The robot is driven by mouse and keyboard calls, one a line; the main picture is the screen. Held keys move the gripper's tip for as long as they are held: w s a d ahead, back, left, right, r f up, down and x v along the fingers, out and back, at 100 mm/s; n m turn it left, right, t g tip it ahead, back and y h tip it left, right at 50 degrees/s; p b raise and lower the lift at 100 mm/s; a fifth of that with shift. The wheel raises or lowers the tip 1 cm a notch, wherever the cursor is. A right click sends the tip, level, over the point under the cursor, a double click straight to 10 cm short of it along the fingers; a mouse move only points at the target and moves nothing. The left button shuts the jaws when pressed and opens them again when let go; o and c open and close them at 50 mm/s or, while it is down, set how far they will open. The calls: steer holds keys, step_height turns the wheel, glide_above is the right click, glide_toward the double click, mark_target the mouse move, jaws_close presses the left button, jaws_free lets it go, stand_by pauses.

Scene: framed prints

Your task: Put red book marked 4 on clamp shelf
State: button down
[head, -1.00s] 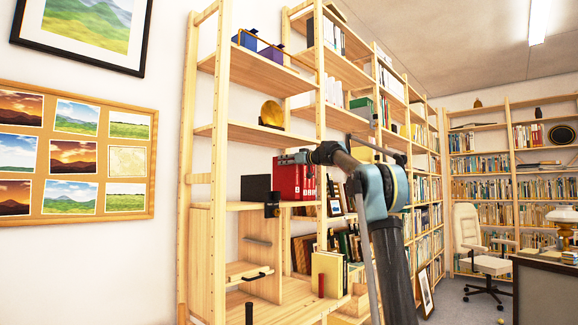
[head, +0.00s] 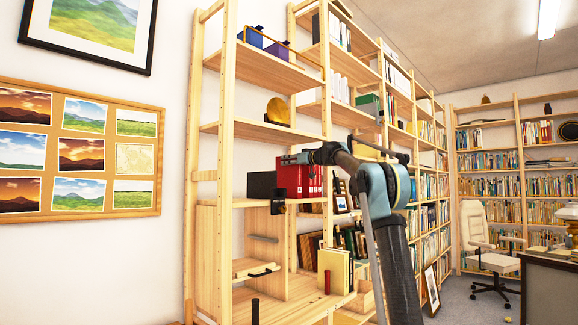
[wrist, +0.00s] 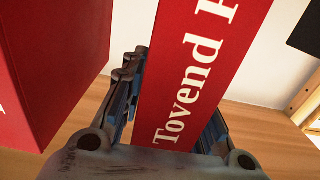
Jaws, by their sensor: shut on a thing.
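My gripper (wrist: 172,108) is shut on a red book (wrist: 200,60) with white lettering "Tovend" on its face; one finger lies on each side. No number 4 is readable on it. A second red book (wrist: 50,60) stands to its left in the wrist view, apart from it. In the head view my gripper (head: 290,159) is at the top of the red books (head: 297,179), on a middle shelf of the near bookcase. A black clamp-like piece (head: 277,202) sits at that shelf's front edge. I cannot tell which board is the clamp shelf.
A black box (head: 262,185) stands left of the red books. A gold disc (head: 278,111) is on the shelf above. Below are a small board with a black handle (head: 263,271), a yellow book (head: 334,267) and dark books. Wooden uprights flank the bays.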

steer(key=c, duration=1.2)
jaws_free()
steer(key=v, duration=1.2)
